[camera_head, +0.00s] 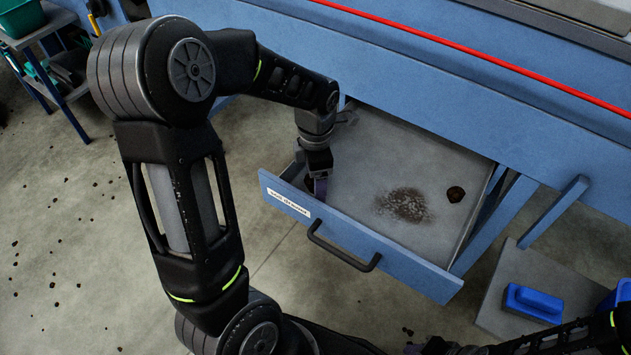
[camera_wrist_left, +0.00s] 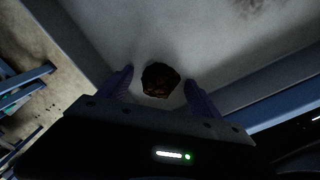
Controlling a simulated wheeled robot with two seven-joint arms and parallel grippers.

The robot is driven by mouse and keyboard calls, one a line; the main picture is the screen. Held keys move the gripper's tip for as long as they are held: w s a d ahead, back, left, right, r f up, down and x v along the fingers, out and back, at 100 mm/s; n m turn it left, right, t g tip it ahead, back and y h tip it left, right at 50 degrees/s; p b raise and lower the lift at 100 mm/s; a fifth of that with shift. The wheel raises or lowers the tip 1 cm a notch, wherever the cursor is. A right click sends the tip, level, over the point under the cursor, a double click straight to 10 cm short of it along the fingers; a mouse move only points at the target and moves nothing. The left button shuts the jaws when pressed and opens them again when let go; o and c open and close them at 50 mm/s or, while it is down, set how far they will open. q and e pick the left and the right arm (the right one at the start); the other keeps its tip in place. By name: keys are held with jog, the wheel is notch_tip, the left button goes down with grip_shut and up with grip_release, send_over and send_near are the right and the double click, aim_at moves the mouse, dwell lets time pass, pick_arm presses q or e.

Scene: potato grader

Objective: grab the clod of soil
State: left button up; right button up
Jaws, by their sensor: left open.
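A dark brown clod of soil (camera_wrist_left: 160,80) lies on the grey floor of the open drawer (camera_head: 375,160), near its front left corner. My left gripper (camera_head: 318,188) points down into that corner. In the left wrist view its two purple fingers (camera_wrist_left: 158,92) are apart, one on each side of the clod, with gaps to it. In the head view the gripper largely hides this clod. A second dark clod (camera_head: 455,194) lies at the right side of the drawer. My right arm shows at the lower right; its jaws are not clear at the bottom edge.
The drawer has a labelled blue front (camera_head: 400,262) with a black handle (camera_head: 342,249). A patch of loose soil (camera_head: 405,205) marks the drawer floor. The blue machine body (camera_head: 450,90) overhangs the drawer's back. A blue brush-like object (camera_head: 533,303) lies at the right.

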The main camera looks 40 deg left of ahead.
dwell(0.4)
pick_arm(q)
jog(key=c, duration=1.5)
